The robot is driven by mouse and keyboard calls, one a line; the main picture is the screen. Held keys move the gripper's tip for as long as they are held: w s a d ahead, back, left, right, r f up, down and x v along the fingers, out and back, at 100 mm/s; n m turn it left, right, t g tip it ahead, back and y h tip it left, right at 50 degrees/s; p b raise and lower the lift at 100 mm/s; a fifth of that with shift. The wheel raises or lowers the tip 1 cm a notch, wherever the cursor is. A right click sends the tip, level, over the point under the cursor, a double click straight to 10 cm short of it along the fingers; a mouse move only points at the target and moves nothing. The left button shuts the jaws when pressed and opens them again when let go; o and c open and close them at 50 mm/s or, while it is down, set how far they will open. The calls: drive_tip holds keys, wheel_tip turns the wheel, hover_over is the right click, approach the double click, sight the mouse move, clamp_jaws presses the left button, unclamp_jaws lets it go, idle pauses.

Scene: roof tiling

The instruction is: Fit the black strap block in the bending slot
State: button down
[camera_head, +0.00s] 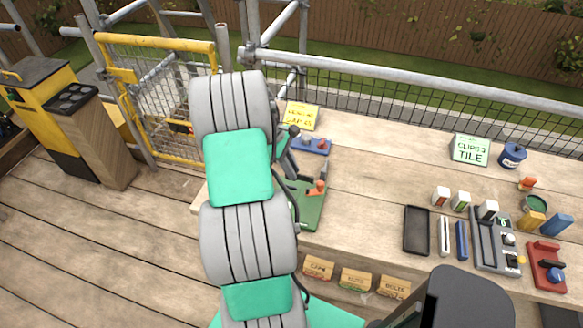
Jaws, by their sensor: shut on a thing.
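My arm, in grey and green segments, rises through the middle of the view. My gripper does not show; the arm's upper end hides what lies behind it. I cannot make out the black strap block with certainty. A green bench tool (311,212) with an orange-red part and dark levers stands just right of my arm, partly covered by it. I cannot tell whether it has the bending slot. A grey fixture (484,236) stands on the bench at the right, with a small white and dark block (487,210) at its back end.
A black tray (416,230), small blocks (440,196), a red tool (546,268) and blue cup (512,155) are on the wooden bench (380,160). The bench middle is clear. Labelled bins (355,279) hang along its front. A yellow gate (155,42) and scaffold rail (420,80) stand behind.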

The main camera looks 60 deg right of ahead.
wheel_tip(320, 180, down, 4)
drive_tip(key=b, duration=0.4)
drive_tip(key=shift+f, duration=1.1)
drive_tip(key=shift+s+r+p, duration=0.1)
drive_tip(key=shift+p, duration=0.25)
drive_tip(key=shift+f+p, duration=0.35)
drive_tip(key=shift+f, duration=0.25)
idle(0.7)
drive_tip(key=c, duration=1.3)
unclamp_jaws()
drive_tip(key=shift+o, duration=0.2)
